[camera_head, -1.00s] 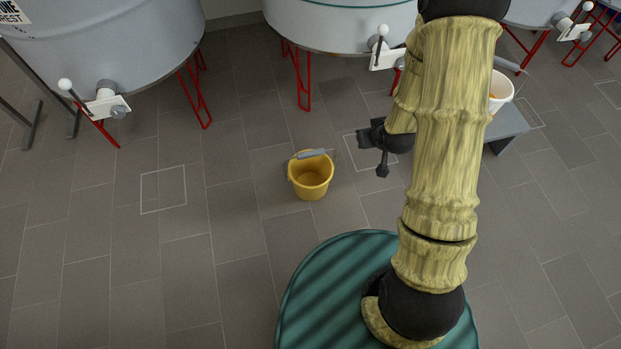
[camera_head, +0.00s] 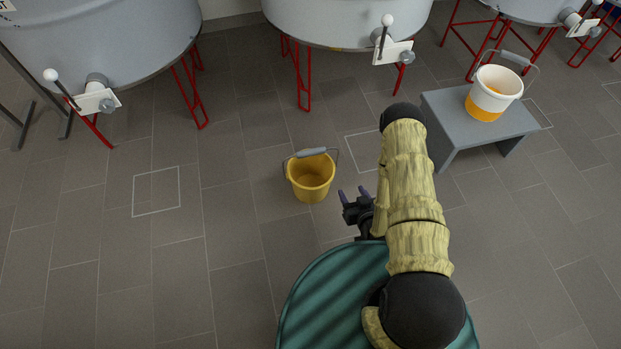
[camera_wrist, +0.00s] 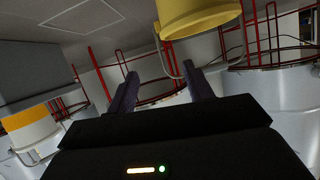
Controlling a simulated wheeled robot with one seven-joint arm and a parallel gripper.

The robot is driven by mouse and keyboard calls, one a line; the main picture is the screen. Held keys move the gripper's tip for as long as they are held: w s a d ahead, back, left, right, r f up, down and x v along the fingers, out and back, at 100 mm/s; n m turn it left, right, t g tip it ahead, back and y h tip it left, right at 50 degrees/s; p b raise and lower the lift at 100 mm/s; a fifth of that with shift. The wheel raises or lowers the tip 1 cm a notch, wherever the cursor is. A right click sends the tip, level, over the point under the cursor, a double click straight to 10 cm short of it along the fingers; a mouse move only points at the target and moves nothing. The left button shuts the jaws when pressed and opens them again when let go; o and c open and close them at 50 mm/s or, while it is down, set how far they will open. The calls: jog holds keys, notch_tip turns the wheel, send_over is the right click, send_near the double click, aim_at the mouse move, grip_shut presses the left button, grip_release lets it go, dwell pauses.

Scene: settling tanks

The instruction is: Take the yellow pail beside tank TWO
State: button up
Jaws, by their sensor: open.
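The yellow pail (camera_head: 312,180) stands upright and looks empty on the floor, in front of the middle tank (camera_head: 345,22). Its wire handle is raised, with a grey grip (camera_head: 311,152) across the top. No number shows on that tank. My gripper (camera_head: 356,194) is open and empty, just right of the pail and apart from it. In the wrist view the scene is upside down. The yellow pail (camera_wrist: 198,14) shows at the top edge, partly cut off, with its handle wire hanging in the picture beyond the two open fingers (camera_wrist: 160,76).
A white-and-orange pail (camera_head: 495,92) stands on a grey bench (camera_head: 445,112) at the right. Tanks on red legs with white valve plates (camera_head: 393,52) line the back. Pale squares (camera_head: 157,191) mark the floor. The floor left of the yellow pail is clear.

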jog(key=b+x, duration=0.7)
jog(key=x, duration=0.5)
jog(key=shift+w, duration=0.1)
jog(key=shift+w, duration=0.1)
jog(key=b+x, duration=0.4)
jog(key=x, duration=0.1)
jog(key=shift+a+b, duration=0.1)
jog(key=shift+b, duration=0.3)
dwell(0.4)
